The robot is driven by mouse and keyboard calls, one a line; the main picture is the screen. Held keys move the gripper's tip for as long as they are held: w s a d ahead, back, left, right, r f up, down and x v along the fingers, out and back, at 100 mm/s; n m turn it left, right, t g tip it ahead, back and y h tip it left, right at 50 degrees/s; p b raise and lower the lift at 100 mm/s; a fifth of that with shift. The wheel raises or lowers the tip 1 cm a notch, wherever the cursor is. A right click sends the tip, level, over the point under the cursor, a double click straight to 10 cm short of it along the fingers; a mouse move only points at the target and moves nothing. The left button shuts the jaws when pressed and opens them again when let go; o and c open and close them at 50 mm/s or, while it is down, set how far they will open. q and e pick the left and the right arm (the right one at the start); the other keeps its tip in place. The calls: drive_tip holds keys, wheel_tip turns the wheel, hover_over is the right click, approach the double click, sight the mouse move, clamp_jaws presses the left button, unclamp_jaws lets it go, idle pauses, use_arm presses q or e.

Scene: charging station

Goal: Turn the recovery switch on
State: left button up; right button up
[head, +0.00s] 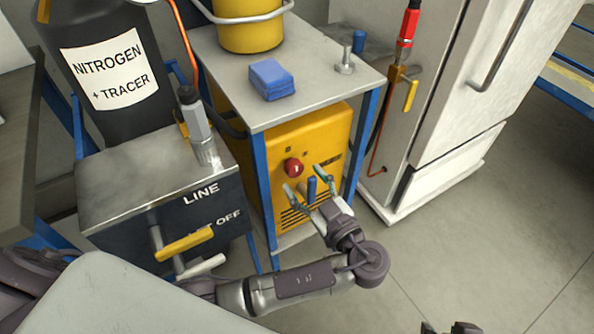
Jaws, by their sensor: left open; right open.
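The yellow recovery machine (340,130) stands on the shelf under the small table. Its front has a red round knob (293,168), small dark marks and a vent grille. A blue upright lever (311,189) shows just below and right of the knob; it looks like the switch. My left gripper (308,180) is open in front of the machine, with its fingers on either side of the blue lever. I cannot tell whether they touch it. My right gripper (450,328) only shows as dark tips at the bottom edge, away from the machine.
The table (320,85) carries a blue block (271,80), a yellow bucket (250,30) and a metal fitting (345,62). A dark LINE box (215,205) with yellow and white handles stands left, before a nitrogen cylinder (115,110). A white fridge (450,90) is right. Floor at lower right is clear.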

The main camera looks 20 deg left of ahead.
sight(297, 171)
use_arm(q)
drive_tip(key=shift+x, duration=1.9)
use_arm(e)
drive_tip(key=shift+w+a+r+t, duration=0.15)
drive_tip(key=shift+w+t, duration=0.15)
drive_tip(key=shift+w, duration=0.15)
use_arm(q)
drive_tip(key=c, duration=1.1)
drive_tip(key=m+p, duration=0.1)
drive_tip(key=m, duration=0.1)
drive_tip(key=shift+d+m, duration=0.1)
drive_tip(key=shift+m, duration=0.2)
drive_tip(key=shift+c, duration=0.2)
drive_tip(key=shift+m+p, duration=0.3)
drive_tip(key=shift+m, duration=0.5)
use_arm(e)
drive_tip(key=s+g, duration=0.1)
drive_tip(key=s+d+g, duration=0.1)
drive_tip(key=s, duration=0.3)
drive_tip(key=shift+d+f+g+h, duration=0.25)
drive_tip(key=shift+g+h, duration=0.05)
drive_tip(key=shift+g, duration=0.1)
use_arm(q)
drive_tip(key=o, duration=1.1)
